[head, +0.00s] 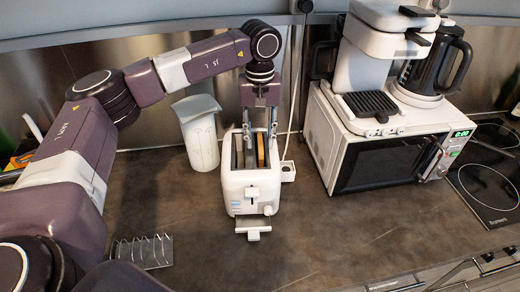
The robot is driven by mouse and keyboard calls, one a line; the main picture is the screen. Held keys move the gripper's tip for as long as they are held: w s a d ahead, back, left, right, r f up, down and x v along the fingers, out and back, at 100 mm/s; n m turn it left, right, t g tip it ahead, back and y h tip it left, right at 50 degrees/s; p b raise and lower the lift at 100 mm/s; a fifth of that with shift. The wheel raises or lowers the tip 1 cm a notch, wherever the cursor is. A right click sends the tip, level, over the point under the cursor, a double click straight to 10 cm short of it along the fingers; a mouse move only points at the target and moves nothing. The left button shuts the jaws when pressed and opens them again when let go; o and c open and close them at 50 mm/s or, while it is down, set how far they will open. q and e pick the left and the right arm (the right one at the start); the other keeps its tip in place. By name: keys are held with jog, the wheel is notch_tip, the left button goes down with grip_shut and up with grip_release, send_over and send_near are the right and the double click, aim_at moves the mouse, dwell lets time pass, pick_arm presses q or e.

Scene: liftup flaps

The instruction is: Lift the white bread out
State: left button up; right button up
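A white toaster (250,192) stands on the dark counter with its slots facing up. The upper edge of a tan bread slice (261,152) shows in its right slot. The left slot looks dark, and I cannot tell whether a white slice is in it. My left gripper (260,138) points down over the toaster's far end. Its two fingers are spread apart, with the tan slice showing between and below them. I see no bread held, though the fingertips are small and partly merge with the slots. My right gripper is out of view.
A white pitcher (198,135) stands close left of the toaster. A microwave (385,160) with a coffee maker (365,50) and black kettle (438,62) on top is at right. A slotted metal rack (143,252) lies front left. The front middle counter is clear.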

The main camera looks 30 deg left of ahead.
pick_arm(q)
jog(key=shift+f, duration=0.1)
jog(key=shift+c, duration=0.2)
jog(key=c, duration=0.8)
grip_shut()
